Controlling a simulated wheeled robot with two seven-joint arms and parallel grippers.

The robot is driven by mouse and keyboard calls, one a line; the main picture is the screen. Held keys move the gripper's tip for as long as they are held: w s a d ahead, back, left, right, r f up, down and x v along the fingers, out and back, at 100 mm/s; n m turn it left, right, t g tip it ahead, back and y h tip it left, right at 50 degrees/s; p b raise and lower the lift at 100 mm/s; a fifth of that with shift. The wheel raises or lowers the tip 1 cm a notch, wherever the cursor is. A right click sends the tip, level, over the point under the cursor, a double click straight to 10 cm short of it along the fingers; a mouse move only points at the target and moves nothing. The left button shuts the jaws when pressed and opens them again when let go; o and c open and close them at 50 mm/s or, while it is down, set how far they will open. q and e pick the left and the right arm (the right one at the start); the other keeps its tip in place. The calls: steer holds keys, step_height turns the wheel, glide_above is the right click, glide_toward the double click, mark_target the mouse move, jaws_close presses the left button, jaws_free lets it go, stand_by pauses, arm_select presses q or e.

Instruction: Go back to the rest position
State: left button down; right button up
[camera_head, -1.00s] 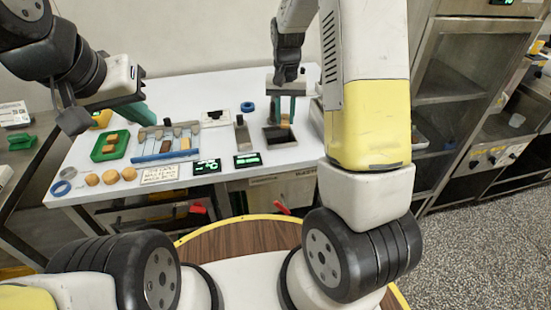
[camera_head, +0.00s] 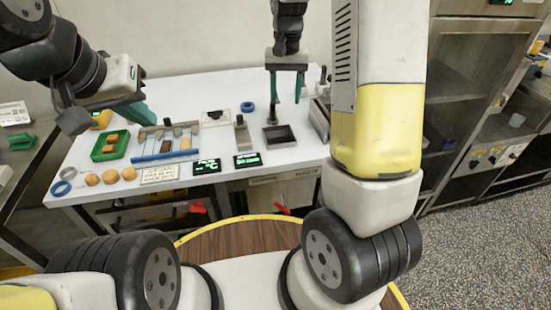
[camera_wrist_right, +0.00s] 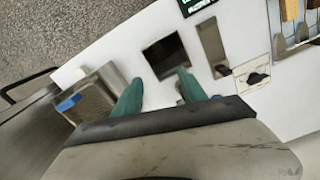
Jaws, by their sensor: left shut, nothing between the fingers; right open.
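My right gripper (camera_head: 286,92) hangs fingers-down above the back right of the white table, over and slightly behind a dark square tray (camera_head: 280,144). Its green fingers are spread, with nothing seen between them. In the right wrist view the open fingers (camera_wrist_right: 160,92) show apart, and the dark tray (camera_wrist_right: 165,54) lies beyond them. My left gripper (camera_head: 138,108) is at the left, above the table near the green tray, shut and empty; its fingertips are seen from the side.
A metal container (camera_wrist_right: 95,95) stands beside the dark tray. Steel cabinets (camera_head: 470,90) stand at right.

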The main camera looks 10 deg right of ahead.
steer(key=shift+r, duration=0.25)
steer(key=s+a+r+n+t+y, duration=0.1)
steer(key=s+r+t, duration=0.2)
steer(key=s, duration=0.9)
steer(key=s+a+r+n+t+y, duration=0.1)
steer(key=s+r+n+t, duration=0.1)
steer(key=s+r, duration=0.6)
steer(key=s+t, duration=0.1)
steer(key=s, duration=0.3)
steer(key=shift+r, duration=0.4)
